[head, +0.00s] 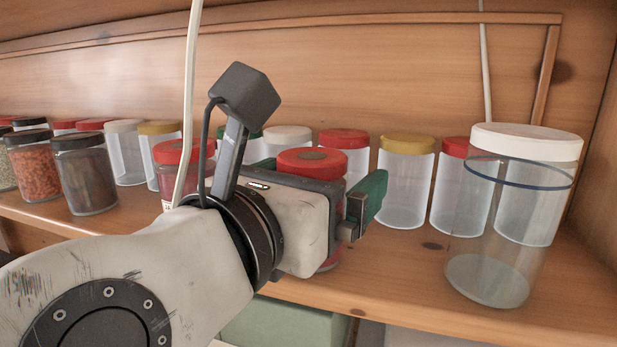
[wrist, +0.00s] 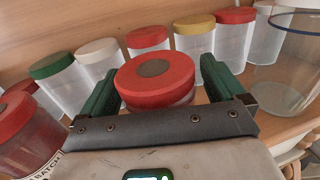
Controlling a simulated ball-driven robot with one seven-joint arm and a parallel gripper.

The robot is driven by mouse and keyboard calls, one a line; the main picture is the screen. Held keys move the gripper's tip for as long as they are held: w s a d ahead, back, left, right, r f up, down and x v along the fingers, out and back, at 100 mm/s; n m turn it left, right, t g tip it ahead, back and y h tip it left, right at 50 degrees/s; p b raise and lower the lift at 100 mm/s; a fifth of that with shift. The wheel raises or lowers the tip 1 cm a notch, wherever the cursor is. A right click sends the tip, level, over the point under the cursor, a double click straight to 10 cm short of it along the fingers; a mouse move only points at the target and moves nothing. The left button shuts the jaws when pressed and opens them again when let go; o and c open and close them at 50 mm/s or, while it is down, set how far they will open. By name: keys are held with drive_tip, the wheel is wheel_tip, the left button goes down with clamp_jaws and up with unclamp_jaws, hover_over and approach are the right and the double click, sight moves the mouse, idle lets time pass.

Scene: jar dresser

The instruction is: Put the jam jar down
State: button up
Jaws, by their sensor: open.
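The jam jar (wrist: 156,81) has a red lid with a dark round spot on top. In the wrist view it stands between the two green fingers of my gripper (wrist: 160,88), with a visible gap on its right side. In the head view its red lid (head: 312,161) shows above my gripper (head: 350,200), and part of its red body shows below. It stands upright at the front of the wooden shelf (head: 400,272). My gripper is open around it. Most of its body and its base are hidden by my gripper.
Another red-lidded jar with a label (wrist: 30,140) stands close on the left. A large clear jar with a white lid (head: 505,225) stands on the right. Several empty jars line the back. Filled jars stand at the far left. A pale cord (head: 190,100) hangs in front.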

drive_tip(key=b+v, duration=0.3)
drive_tip(key=v, duration=0.9)
drive_tip(key=shift+r, duration=0.15)
